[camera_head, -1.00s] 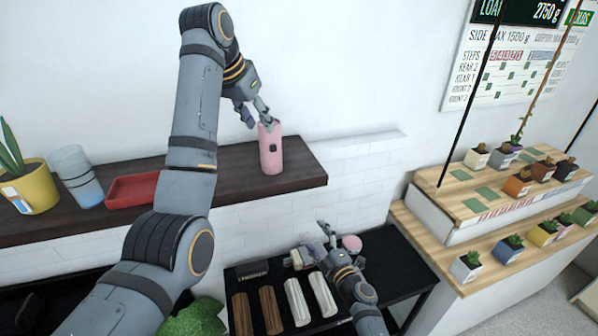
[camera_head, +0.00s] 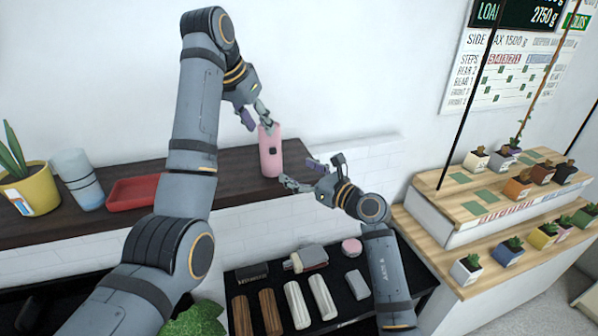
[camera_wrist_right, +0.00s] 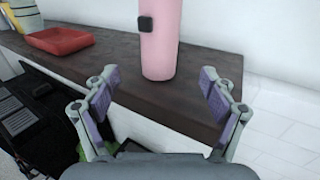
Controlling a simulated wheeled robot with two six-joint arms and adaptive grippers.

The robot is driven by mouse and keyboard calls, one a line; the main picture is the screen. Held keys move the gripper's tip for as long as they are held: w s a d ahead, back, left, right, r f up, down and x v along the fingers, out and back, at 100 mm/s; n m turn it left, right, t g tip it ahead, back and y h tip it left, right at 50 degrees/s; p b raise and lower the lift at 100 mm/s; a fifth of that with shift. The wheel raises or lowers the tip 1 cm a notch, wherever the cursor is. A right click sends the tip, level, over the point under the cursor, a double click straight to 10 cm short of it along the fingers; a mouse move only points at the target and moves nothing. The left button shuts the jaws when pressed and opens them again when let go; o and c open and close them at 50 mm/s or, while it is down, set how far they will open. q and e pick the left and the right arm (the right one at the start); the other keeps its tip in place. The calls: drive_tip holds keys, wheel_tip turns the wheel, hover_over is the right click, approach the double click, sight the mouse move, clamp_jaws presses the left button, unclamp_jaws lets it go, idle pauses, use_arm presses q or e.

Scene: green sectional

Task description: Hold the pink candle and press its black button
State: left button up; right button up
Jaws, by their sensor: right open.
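The pink candle (camera_head: 271,160) stands upright on the dark wooden shelf (camera_head: 235,183). Its black button (camera_head: 272,151) is on the side facing me; both also show in the right wrist view, the candle (camera_wrist_right: 161,50) and the button (camera_wrist_right: 145,24). My left gripper (camera_head: 257,121) is at the candle's top, its fingers apart. One fingertip overlaps the top edge; I cannot tell whether it touches. My right gripper (camera_head: 298,174) is open and empty, low and to the right of the candle. In the wrist view the candle stands beyond and between its fingers (camera_wrist_right: 160,95).
A red tray (camera_head: 133,191), a pale blue cup (camera_head: 78,178) and a yellow plant pot (camera_head: 33,188) stand left on the shelf. A black table (camera_head: 340,316) below holds several blocks and a pink round item (camera_head: 351,246). A tiered plant stand (camera_head: 455,205) is at right.

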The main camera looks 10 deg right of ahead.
sight(278, 160)
drive_tip(key=x, duration=1)
drive_tip(key=shift+w+a, duration=0.15)
drive_tip(key=shift+a, duration=0.05)
drive_tip(key=c, duration=1.3)
use_arm(q)
drive_tip(key=shift+a, duration=0.1)
use_arm(e)
drive_tip(key=shift+c, duration=0.2)
use_arm(q)
drive_tip(key=shift+c, duration=0.2)
clamp_jaws()
idle(1.9)
